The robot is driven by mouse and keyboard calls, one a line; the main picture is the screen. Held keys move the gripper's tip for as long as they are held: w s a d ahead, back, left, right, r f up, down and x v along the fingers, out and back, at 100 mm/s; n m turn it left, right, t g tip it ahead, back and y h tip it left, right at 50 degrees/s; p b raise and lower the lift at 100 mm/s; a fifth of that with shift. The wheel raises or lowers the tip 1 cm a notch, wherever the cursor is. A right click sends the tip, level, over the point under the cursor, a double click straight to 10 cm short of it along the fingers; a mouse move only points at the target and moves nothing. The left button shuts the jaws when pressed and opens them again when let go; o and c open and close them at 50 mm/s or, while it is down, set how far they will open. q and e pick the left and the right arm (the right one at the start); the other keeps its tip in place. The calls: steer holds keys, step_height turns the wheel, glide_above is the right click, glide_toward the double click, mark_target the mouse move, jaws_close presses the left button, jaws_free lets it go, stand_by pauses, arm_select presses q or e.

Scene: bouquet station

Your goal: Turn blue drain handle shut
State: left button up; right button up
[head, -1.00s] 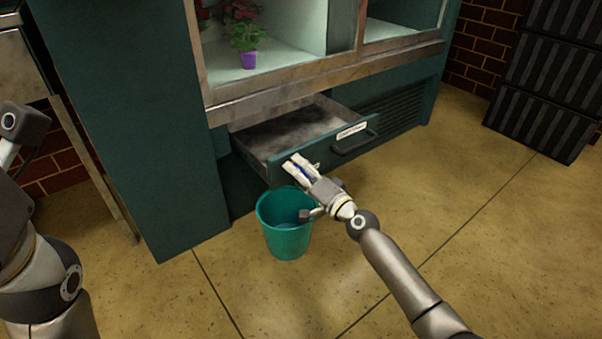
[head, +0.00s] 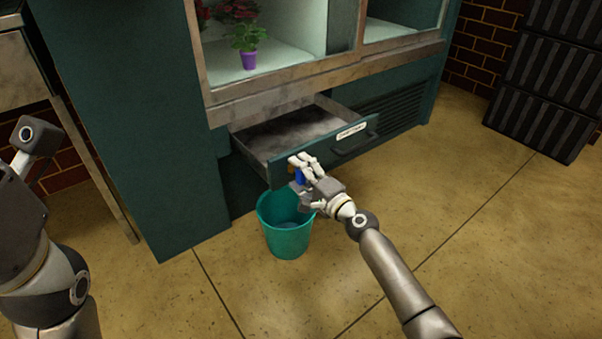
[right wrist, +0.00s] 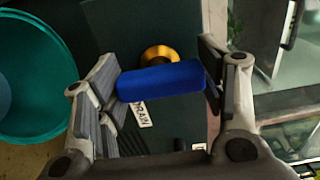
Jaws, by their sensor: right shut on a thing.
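The blue drain handle (right wrist: 162,81) sits in front of a brass fitting (right wrist: 160,54) in the right wrist view, beside a white label reading "DRAIN" (right wrist: 143,114). My right gripper (right wrist: 160,85) is shut on the handle, with a finger at each of its ends. In the head view my right gripper (head: 298,172) is at the drawer front's lower left, and a bit of blue shows between its fingers. Only part of my left arm shows at the left edge of the head view; its fingers are not visible.
A teal bucket (head: 287,240) stands on the floor just below my right gripper. The open drawer (head: 262,152) juts out from the green cabinet (head: 150,130). Dark crates (head: 545,85) are stacked at the right. The floor at the right is clear.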

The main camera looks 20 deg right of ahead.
steer(key=o, duration=1)
steer(key=shift+s, duration=0.1)
steer(key=v, duration=1.2)
